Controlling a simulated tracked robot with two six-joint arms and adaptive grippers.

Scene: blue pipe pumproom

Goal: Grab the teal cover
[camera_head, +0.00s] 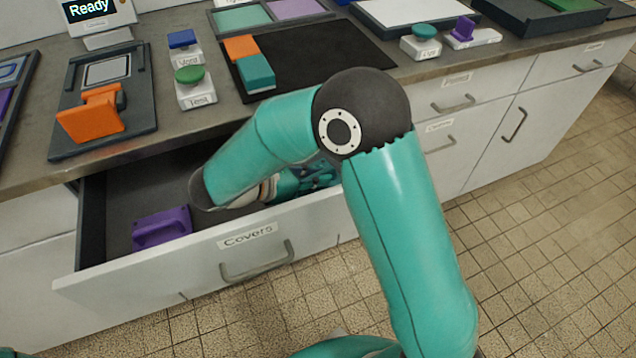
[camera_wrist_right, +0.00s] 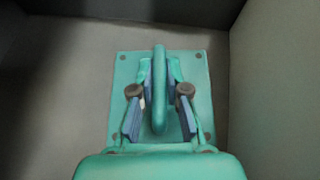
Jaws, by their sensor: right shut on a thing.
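The teal cover (camera_wrist_right: 159,115) is a square plate with corner screws and an upright loop handle, lying flat in the drawer in the right wrist view. My right gripper (camera_wrist_right: 159,90) has its two blue-padded fingers on either side of the handle and is shut on it. In the head view my right gripper (camera_head: 305,181) reaches down into the open drawer, partly hidden behind my arm. The cover cannot be clearly told apart from the gripper there. My left gripper is not in view.
The open drawer (camera_head: 180,262) labelled Covers also holds a purple cover (camera_head: 161,228) at its left. On the counter above stand an orange piece (camera_head: 92,115), small labelled button boxes and a black mat (camera_head: 320,55) with orange and teal blocks. Drawer walls stand close around the gripper.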

